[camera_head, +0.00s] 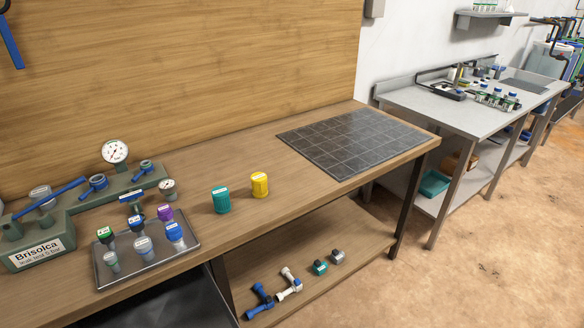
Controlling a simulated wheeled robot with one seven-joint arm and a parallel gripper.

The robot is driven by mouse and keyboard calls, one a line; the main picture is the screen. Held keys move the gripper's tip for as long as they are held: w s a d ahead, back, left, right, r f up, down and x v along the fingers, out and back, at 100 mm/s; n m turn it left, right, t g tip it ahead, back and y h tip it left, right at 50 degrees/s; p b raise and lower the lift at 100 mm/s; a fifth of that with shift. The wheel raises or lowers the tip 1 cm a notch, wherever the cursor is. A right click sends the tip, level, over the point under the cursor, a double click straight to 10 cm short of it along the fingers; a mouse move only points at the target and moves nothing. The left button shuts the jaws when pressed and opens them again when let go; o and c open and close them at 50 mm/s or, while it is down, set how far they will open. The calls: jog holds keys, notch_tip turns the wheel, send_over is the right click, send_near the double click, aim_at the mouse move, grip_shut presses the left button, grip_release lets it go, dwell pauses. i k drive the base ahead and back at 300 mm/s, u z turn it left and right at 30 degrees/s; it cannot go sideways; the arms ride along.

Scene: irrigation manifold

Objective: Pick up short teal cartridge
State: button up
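A short, wide teal cartridge (221,201) with a pale label near its top stands upright on the wooden bench (300,189), right of the grey tray. A yellow cartridge (260,186) of similar shape stands upright just to its right and slightly farther back, with a small gap between them. The teal cartridge is in full view and nothing touches it. My gripper is not in view.
A grey tray (150,273) with several small colour-capped cartridges lies left of the teal one. Behind it is a grey-green manifold (70,222) with gauges and blue valves. A dark tiled mat (350,141) lies at right, empty. Several fittings lie on the lower shelf (358,232).

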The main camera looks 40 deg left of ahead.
aim_at(221, 204)
jog(key=u, duration=0.45)
jog(key=i, duration=1)
jog(key=u, duration=1.55)
jog(key=i, duration=0.65)
jog(key=u, duration=0.6)
